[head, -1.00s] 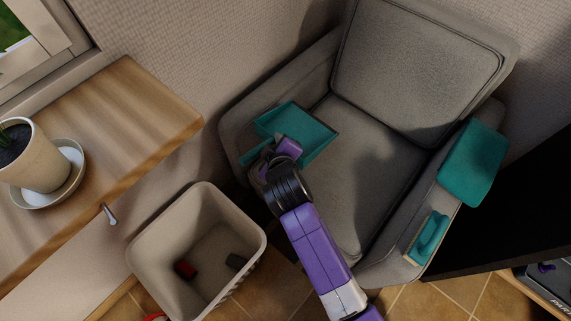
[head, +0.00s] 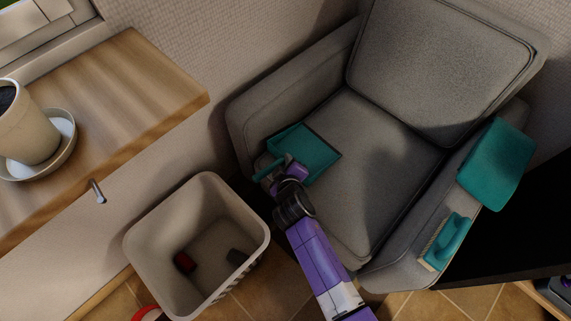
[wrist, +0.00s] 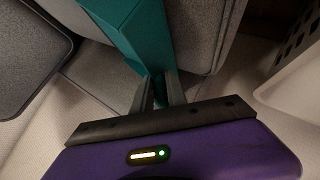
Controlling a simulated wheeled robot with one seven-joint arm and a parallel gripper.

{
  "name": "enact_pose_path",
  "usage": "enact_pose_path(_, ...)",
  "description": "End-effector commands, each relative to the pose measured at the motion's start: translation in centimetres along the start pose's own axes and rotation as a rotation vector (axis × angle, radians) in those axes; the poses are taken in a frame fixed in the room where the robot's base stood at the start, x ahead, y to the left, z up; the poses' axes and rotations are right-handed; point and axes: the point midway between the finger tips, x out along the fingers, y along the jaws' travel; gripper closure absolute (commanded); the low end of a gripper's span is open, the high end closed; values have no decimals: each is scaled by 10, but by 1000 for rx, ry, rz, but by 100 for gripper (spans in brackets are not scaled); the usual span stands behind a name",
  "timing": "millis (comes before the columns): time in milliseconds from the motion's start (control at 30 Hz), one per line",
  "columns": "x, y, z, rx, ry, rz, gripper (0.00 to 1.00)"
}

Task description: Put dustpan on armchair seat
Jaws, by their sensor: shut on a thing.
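The teal dustpan (head: 312,150) is over the left front part of the grey armchair seat (head: 375,150), just inside the left armrest. Its handle points to the lower left. My gripper (head: 284,166) is shut on the dustpan near its handle. In the wrist view the fingers of my gripper (wrist: 160,90) close on the teal dustpan (wrist: 138,35), whose far part runs out of the picture. I cannot tell whether the dustpan touches the seat cushion.
A teal brush (head: 452,240) and a flat teal object (head: 497,165) lie on the right armrest. A beige bin (head: 160,250) with small items inside stands in front on the left. A wooden counter (head: 120,120) holds a potted plant (head: 25,130). The rest of the seat is clear.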

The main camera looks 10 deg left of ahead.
Motion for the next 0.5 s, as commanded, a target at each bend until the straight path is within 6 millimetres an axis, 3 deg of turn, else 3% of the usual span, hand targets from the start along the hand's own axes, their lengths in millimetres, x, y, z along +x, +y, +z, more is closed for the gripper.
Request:
enact_pose_path(333,4,-3,2,1,3,1,100)
enact_pose_path(367,3,-3,2,1,2,0,76)
enact_pose_path(433,3,-3,2,1,1,0,63)
enact_pose_path(500,3,-3,2,1,1,0,59)
